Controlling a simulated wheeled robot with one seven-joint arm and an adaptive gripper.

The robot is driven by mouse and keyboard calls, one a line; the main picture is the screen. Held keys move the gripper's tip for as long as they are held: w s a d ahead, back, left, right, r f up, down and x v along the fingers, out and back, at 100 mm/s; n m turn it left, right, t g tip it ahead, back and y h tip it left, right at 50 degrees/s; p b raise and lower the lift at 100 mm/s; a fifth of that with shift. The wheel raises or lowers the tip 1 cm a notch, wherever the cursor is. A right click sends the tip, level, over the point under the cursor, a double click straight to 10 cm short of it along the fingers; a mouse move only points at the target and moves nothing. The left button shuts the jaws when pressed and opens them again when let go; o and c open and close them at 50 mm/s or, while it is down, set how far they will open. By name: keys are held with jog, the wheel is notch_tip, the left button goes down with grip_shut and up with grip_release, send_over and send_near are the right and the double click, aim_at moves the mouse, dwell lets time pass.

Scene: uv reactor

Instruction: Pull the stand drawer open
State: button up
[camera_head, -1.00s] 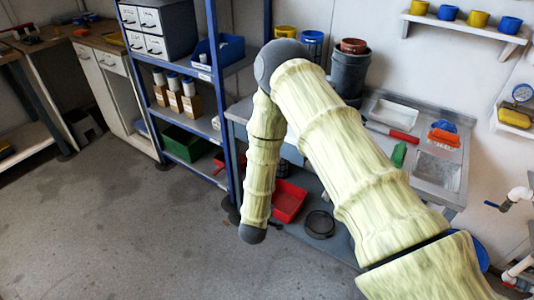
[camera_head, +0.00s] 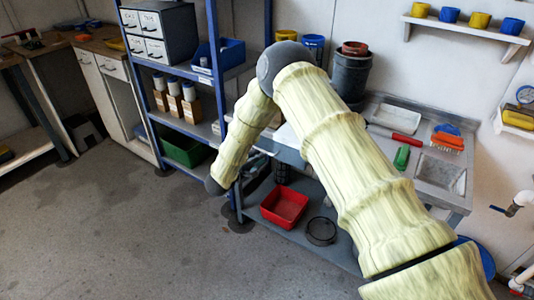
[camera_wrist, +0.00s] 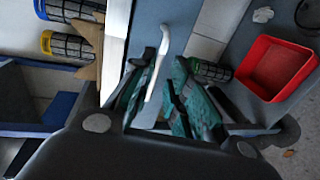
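The stand (camera_head: 345,215) is the grey table at the right in the head view, with a sink top and a low shelf. In the wrist view, the grey-blue drawer front (camera_wrist: 147,17) carries a pale bar handle (camera_wrist: 156,65). My gripper (camera_wrist: 157,103) is open in the wrist view, with one dark teal finger on each side of the handle's lower end. I cannot tell whether the fingers touch it. The drawer looks shut, though the fingers hide part of it. My arm hides the gripper and most of the drawer front in the head view.
A red bin (camera_head: 284,206) and a dark round sieve (camera_head: 321,231) are on the stand's low shelf. A blue-framed shelf unit (camera_head: 216,95) stands close to the left of the stand. The floor (camera_head: 130,235) in front is clear.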

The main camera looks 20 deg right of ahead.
jog(key=shift+x, duration=3.45)
grip_shut()
